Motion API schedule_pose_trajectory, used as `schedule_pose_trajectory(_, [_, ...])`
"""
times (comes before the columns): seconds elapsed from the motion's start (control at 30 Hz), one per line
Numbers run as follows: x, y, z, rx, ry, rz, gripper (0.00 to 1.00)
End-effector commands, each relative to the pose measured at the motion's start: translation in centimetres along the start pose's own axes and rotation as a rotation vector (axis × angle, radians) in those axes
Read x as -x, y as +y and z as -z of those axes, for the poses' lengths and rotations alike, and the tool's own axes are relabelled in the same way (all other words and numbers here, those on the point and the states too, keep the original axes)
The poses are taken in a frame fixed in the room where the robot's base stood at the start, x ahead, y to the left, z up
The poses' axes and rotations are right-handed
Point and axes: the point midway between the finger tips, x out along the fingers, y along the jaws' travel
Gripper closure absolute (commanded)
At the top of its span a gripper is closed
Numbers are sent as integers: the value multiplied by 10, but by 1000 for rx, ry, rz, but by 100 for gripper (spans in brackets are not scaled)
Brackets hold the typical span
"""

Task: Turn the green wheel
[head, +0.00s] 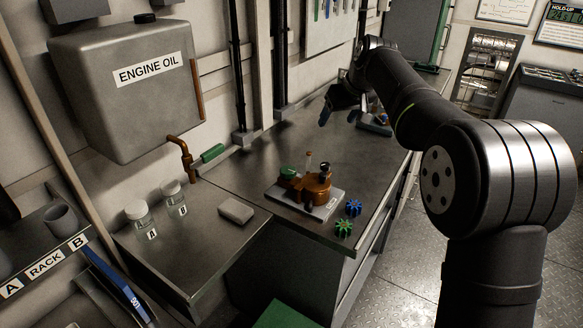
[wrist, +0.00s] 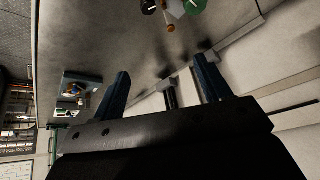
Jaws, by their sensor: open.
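A small green toothed wheel (head: 344,228) lies on the front right corner of the metal bench, just in front of a blue toothed wheel (head: 354,207). Behind them, a copper-coloured device (head: 314,186) on a grey base plate carries a green part (head: 288,173) at its left. My gripper (head: 338,117) is over the far part of the bench, well apart from these things, open and empty. In the wrist view its two dark blue fingers (wrist: 161,70) stand wide apart. A round green thing (wrist: 194,5) is cut off at that view's top edge.
An ENGINE OIL tank (head: 125,90) hangs at left, with a copper pipe and green handle (head: 212,153) below. Two jars (head: 138,213) and a grey block (head: 236,211) stand front left. Bench between is clear.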

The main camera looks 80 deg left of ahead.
Motion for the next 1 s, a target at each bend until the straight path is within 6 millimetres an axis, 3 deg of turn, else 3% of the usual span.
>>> schedule_pose_trajectory(0.03, [-16,-26,4,61,-29,15,30])
schedule_pose_trajectory(0.1, [-31,-51,5,128,-63,26,30])
schedule_pose_trajectory(0.2, [-44,-75,5,194,-94,35,30])
schedule_pose_trajectory(0.3, [-51,-85,5,224,-107,40,30])
schedule_pose_trajectory(0.57, [-83,-88,1,228,-113,41,30])
schedule_pose_trajectory(1.0, [-178,-90,-10,226,-110,40,30])
